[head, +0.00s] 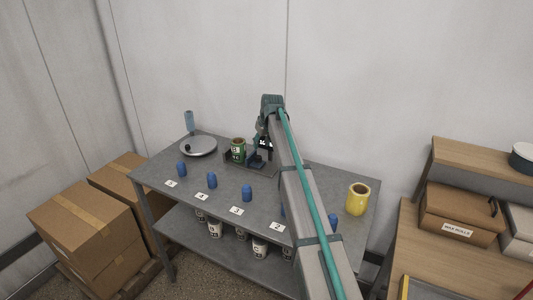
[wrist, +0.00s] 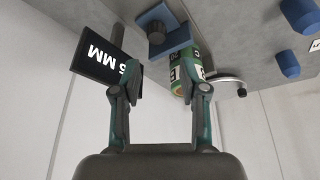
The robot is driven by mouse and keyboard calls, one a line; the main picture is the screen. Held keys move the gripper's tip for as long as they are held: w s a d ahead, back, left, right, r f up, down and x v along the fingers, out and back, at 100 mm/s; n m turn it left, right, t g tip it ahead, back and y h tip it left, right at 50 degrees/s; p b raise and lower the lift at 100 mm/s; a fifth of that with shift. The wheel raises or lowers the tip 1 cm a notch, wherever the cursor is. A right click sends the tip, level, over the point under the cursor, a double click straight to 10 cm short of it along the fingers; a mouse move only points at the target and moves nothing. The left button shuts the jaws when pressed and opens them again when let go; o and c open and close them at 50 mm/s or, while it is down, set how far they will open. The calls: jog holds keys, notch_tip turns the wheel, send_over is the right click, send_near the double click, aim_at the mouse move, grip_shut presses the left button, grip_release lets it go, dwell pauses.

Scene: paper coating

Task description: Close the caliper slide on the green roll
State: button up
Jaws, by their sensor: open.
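The green roll (head: 238,150) stands upright on a dark base plate on the grey table, and it also shows in the wrist view (wrist: 184,78) behind the right finger. The blue caliper slide (head: 257,161) is just right of the roll; its blue block with a round grey knob shows at the top of the wrist view (wrist: 178,38). A black display (wrist: 97,56) reading "MM" after a partly hidden digit is beyond the left finger. My gripper (wrist: 168,86) is open and nothing is seen held between its fingers. In the head view my gripper (head: 264,148) is near the slide, partly hidden by my arm.
Several blue cylinders (head: 212,180) stand along the table's front by numbered labels. A round metal plate (head: 199,146) with a blue upright is at the back left. A yellow roll (head: 358,198) stands at the right. White rolls (head: 215,229) are on the lower shelf. Cartons (head: 85,221) stand left.

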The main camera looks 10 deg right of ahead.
aim_at(258, 157)
jog(key=p+x, duration=0.1)
jog(key=x, duration=0.2)
jog(key=p+x, duration=0.1)
jog(key=x, duration=0.3)
jog(key=p+x, duration=0.1)
jog(key=x, duration=0.2)
jog(key=shift+w+d+f, duration=0.1)
jog(key=shift+d+f, duration=0.15)
jog(key=shift+f, duration=0.05)
grip_shut()
jog(key=shift+w, duration=0.1)
